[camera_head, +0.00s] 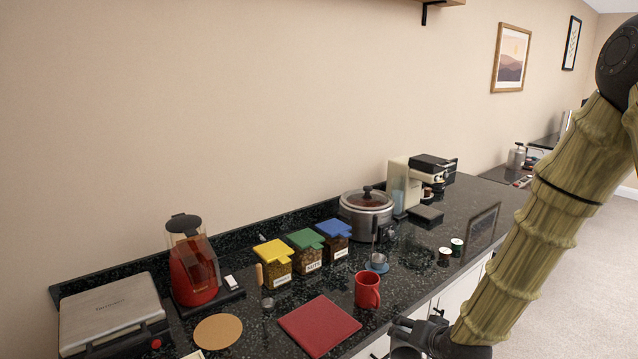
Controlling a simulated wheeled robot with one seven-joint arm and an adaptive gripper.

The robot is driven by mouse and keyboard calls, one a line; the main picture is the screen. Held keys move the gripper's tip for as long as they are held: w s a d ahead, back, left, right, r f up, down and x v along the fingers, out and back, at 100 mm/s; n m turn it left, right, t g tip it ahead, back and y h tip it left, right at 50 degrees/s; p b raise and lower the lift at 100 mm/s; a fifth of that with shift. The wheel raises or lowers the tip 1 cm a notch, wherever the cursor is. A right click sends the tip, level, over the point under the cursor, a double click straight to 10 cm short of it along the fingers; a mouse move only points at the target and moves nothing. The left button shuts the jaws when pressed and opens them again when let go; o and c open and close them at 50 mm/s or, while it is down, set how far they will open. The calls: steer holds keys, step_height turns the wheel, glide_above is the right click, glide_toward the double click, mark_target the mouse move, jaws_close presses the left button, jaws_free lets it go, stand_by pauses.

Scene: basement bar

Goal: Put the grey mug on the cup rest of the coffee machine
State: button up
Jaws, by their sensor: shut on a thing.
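My gripper (405,332) is at the bottom of the view, in front of the counter edge and partly cut off by the frame. It is shut on a dark grey rounded thing (406,352) that looks like the grey mug; only its upper part shows. The coffee machine (405,184), cream with a black top, stands at the far back of the counter against the wall, well away from my gripper.
A red mug (366,291) stands near the front edge, beside a red mat (318,325). Two small pods (457,246) sit to the right.

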mark_target(396, 358)
steer(key=a+f, duration=0.1)
steer(key=s+a+f+m+h, duration=0.1)
steer(key=f, duration=0.1)
steer(key=a+f+m, duration=0.1)
steer(key=f, duration=0.1)
steer(key=shift+s+a+f+h, duration=0.25)
steer(key=shift+s+a+h, duration=0.1)
steer(key=shift+h, duration=0.05)
steer(key=s+f, duration=0.7)
steer(key=f, duration=0.2)
steer(key=shift+a, duration=0.25)
steer(key=shift+r+m, duration=0.1)
steer(key=shift+m, duration=0.2)
